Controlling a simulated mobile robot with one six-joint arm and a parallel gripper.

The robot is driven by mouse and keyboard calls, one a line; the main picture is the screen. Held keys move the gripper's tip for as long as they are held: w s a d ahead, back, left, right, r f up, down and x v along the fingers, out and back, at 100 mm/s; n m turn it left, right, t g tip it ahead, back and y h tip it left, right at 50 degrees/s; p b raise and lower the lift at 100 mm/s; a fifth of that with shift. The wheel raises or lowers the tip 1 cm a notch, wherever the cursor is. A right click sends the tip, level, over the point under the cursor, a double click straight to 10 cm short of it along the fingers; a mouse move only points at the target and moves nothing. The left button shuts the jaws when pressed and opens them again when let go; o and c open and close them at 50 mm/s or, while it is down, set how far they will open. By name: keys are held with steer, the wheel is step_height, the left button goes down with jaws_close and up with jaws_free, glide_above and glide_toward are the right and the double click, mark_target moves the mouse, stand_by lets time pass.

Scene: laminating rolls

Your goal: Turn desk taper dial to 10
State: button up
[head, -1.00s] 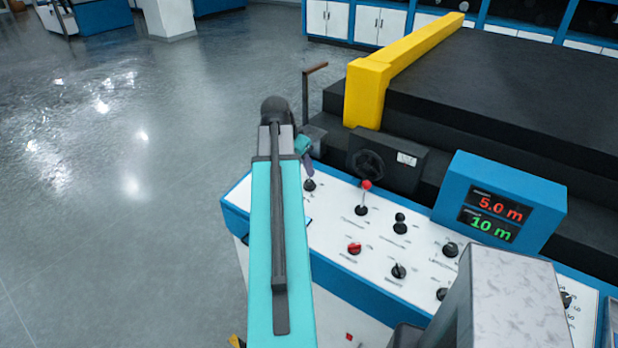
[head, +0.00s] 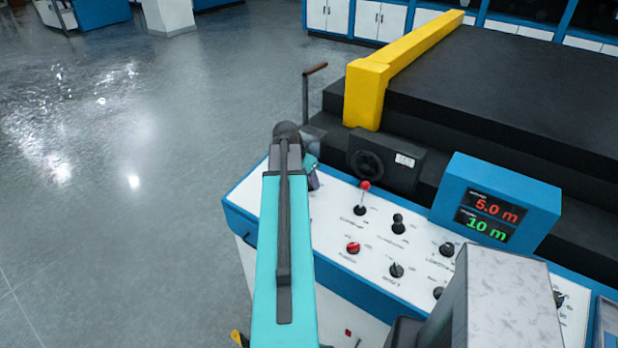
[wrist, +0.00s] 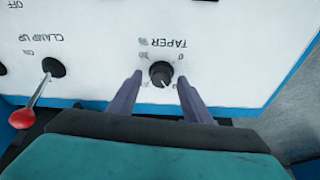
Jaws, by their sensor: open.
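The taper dial (wrist: 161,73) is a small black knob on the white control panel. In the wrist view its printed label, TAPER %, appears upside down above it. A pale mark shows on the knob's lower right, but the value it points to is too small to read. My gripper (wrist: 159,78) is open, with one purple finger to the left and one to the right of the dial. Nothing is held, and I cannot tell whether either finger touches the knob. In the head view my gripper (head: 313,182) is over the panel's far left end and hides the dial.
The clamp lever (wrist: 52,70), with a red ball, is left of the dial in the wrist view. The panel (head: 327,235) holds several other knobs. A blue display box (head: 500,203) reads 5.0 m and 10 m. A black handwheel (head: 367,163) stands behind.

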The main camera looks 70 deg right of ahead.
steer(key=shift+d+f, duration=0.15)
steer(key=shift+f, duration=0.25)
steer(key=c, duration=1.1)
steer(key=shift+o, duration=0.2)
steer(key=shift+s+f+n+b, duration=0.1)
steer(key=shift+s+n+b, duration=0.05)
steer(key=shift+n+b, duration=0.4)
steer(key=o, duration=1)
steer(key=shift+o, duration=0.3)
